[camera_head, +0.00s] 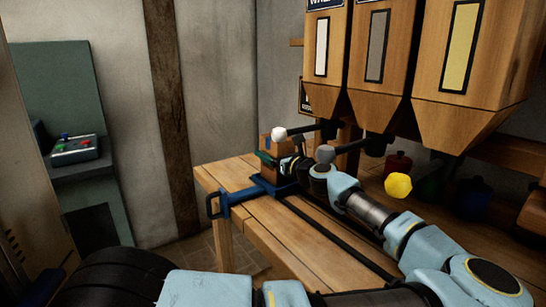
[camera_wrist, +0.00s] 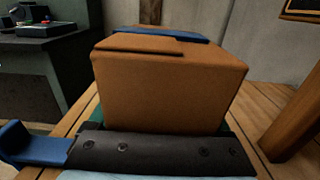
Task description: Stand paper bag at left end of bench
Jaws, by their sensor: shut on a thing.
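A brown paper bag (camera_head: 268,170) is upright at the left end of the wooden bench (camera_head: 226,172), in the head view. In the wrist view the bag (camera_wrist: 165,88) fills the middle, with its folded top facing up. My gripper (camera_head: 282,166) is at the bag, shut on it, with the arm reaching in from the right. A dark finger bar (camera_wrist: 160,150) crosses in front of the bag's lower part. The bag's base is hidden, so I cannot tell whether it touches the bench. A blue fitting with a handle (camera_head: 222,202) is at the bench's end, beside the bag.
Wooden hoppers (camera_head: 375,60) hang above the bench at the right. White, grey and yellow knobs are below them, the yellow one (camera_head: 397,185) nearest. Lidded pots (camera_head: 472,198) stand behind my arm. A control box (camera_head: 74,149) with buttons is at far left.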

